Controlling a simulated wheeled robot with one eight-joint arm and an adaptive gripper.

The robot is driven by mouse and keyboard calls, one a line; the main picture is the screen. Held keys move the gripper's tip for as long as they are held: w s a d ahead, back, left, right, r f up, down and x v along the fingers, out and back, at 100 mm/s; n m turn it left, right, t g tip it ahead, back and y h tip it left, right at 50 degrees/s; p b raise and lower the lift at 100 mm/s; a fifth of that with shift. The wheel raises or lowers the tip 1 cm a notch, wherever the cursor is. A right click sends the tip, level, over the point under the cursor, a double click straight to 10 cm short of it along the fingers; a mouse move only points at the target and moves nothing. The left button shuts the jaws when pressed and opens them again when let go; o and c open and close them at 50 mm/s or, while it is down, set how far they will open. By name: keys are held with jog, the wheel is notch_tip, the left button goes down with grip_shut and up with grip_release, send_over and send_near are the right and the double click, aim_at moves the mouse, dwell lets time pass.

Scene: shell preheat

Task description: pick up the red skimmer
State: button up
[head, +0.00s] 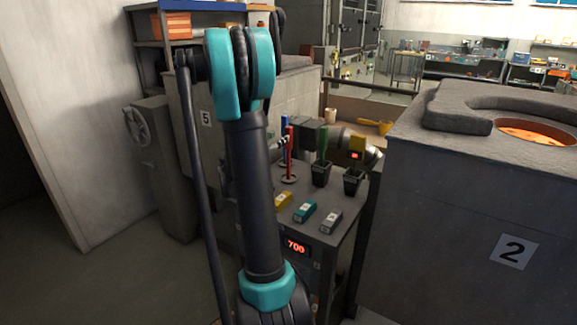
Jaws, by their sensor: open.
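The red skimmer (289,150) shows as a thin upright red handle at the left side of a small dark work table (322,233), just right of my arm. My own arm with teal joints rises through the middle of the head view and covers the table's left part. I cannot make out my gripper; it seems hidden behind my arm.
A blue handle (283,134) stands close beside the red one. Yellow, teal (305,211) and grey blocks lie in front. A furnace marked 2 (450,215) stands close on the right.

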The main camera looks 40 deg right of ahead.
aim_at(287, 132)
jog(key=x, duration=0.8)
jog(key=shift+s+r, duration=0.1)
jog(key=shift+r, duration=0.2)
jog(key=shift+c, duration=0.3)
grip_shut()
